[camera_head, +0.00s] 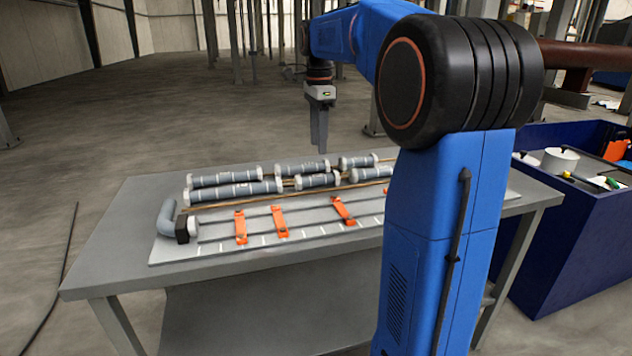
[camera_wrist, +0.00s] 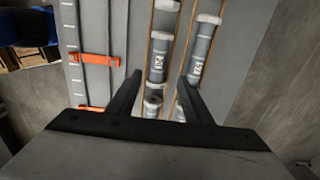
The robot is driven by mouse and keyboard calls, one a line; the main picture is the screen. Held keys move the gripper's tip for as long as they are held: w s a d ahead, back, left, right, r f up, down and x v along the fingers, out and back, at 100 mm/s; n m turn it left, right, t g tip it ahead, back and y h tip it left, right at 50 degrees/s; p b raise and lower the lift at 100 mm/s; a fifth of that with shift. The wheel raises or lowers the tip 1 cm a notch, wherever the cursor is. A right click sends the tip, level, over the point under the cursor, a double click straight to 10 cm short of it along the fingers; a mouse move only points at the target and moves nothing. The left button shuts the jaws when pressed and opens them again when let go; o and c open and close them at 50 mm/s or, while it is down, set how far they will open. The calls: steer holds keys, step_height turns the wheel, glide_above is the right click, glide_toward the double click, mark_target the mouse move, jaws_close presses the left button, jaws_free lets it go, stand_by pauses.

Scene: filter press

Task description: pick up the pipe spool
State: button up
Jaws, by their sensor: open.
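Several grey pipe spools with white end flanges lie in two rows on a board on the table. A long one (camera_head: 232,192) is at the front left and another (camera_head: 223,177) lies behind it. Shorter ones lie to the right, including a middle spool (camera_head: 302,167). My gripper (camera_head: 319,143) points down, open and empty, above the back of the rows. In the wrist view my gripper's fingers (camera_wrist: 165,92) stand apart over the rows. One spool (camera_wrist: 157,60) shows beyond and between the fingers, and another (camera_wrist: 201,55) lies to the right. Which spool is meant I cannot tell.
The grey table (camera_head: 110,228) holds the board with orange clamps (camera_head: 241,227) and a grey elbow pipe (camera_head: 168,218) at its left end. A blue bin (camera_head: 565,225) with loose items stands at the right. My arm hides the table's right part.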

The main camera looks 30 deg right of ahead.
glide_above(317, 180)
steer(key=w+d, duration=0.1)
step_height(317, 180, down, 5)
steer(key=shift+w+d+f, duration=0.1)
steer(key=shift+w+d, duration=0.05)
steer(key=shift+a+f, duration=0.15)
steer(key=shift+f, duration=1.2)
steer(key=shift+a+f, duration=0.15)
steer(key=shift+f, duration=1.15)
jaws_close()
